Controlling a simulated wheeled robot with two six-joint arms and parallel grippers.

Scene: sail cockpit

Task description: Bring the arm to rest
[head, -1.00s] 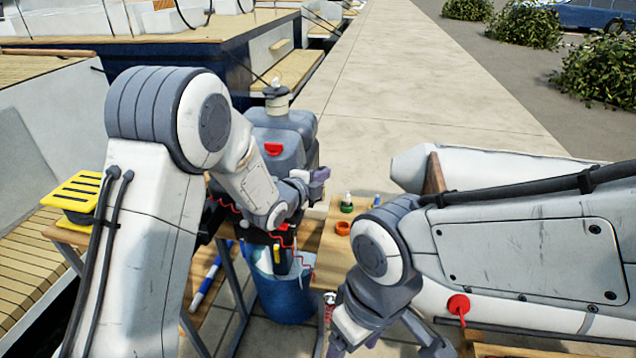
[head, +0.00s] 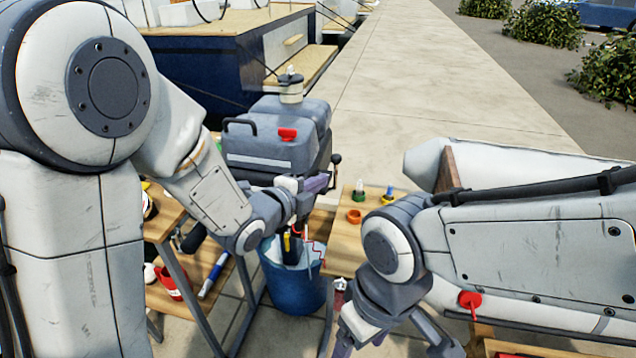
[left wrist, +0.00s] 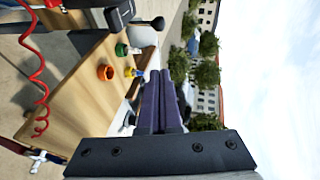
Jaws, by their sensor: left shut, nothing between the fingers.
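My left gripper (head: 316,184) is in front of the grey outboard motor (head: 270,150), over the gap between two wooden tables. Its purple fingers also show in the left wrist view (left wrist: 162,102), closed together with nothing between them. My left arm fills the left side of the head view and bends at the elbow. My right gripper (head: 358,342) hangs low at the bottom edge of the head view. Its fingers are partly cut off, so its opening is unclear.
A blue bucket (head: 290,290) stands below my left gripper. The small wooden table (head: 338,255) bears an orange ring (head: 354,216), a green-based item (head: 359,195) and a blue-and-yellow item (head: 388,194). A grey inflatable boat (head: 510,170) lies right. The walkway (head: 400,80) behind is clear.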

